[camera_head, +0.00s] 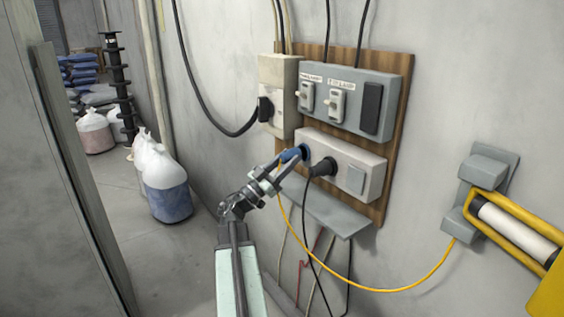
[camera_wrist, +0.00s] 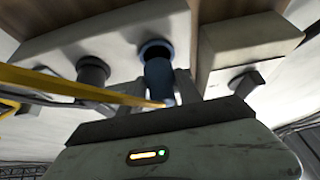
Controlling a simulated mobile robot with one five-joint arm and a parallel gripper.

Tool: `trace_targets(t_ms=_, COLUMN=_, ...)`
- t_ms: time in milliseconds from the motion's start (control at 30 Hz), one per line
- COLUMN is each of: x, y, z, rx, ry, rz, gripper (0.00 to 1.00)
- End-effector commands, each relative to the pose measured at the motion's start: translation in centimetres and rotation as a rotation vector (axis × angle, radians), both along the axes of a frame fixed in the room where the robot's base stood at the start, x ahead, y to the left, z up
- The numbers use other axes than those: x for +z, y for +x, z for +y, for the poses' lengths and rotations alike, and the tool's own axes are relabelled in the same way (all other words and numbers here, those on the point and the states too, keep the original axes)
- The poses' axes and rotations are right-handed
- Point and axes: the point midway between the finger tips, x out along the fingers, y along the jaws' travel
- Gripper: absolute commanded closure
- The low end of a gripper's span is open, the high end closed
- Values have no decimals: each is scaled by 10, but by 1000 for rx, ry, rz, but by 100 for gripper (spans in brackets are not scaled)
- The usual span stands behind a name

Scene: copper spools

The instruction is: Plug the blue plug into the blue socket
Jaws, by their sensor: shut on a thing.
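The blue plug (camera_head: 290,154) is held in my gripper (camera_head: 284,166), which is shut on it. The plug also shows between the fingers in the wrist view (camera_wrist: 159,78). Its yellow cable hangs down from it. The blue socket (camera_head: 304,152) is on the left end of the pale outlet box (camera_head: 359,160). In the wrist view the blue socket (camera_wrist: 155,46) shows a blue rim with a dark opening, and the plug lies in line with it, its far end overlapping the opening's near edge. I cannot tell whether the plug's tip is inside.
A black plug (camera_head: 323,168) sits in the outlet box beside the blue socket. A grey shelf (camera_head: 318,207) juts out below. A switch box (camera_head: 350,98) is above. A yellow-framed lamp (camera_head: 513,226) hangs at right, the yellow cable (camera_head: 400,289) running to it.

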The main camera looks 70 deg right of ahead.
Motion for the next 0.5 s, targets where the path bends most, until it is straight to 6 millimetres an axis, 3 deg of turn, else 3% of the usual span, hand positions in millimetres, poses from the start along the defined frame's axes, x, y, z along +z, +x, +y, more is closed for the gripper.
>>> trace_targets(t_ms=500, x=0, y=-6, z=-10, rx=1, ry=0, rz=0, gripper=95)
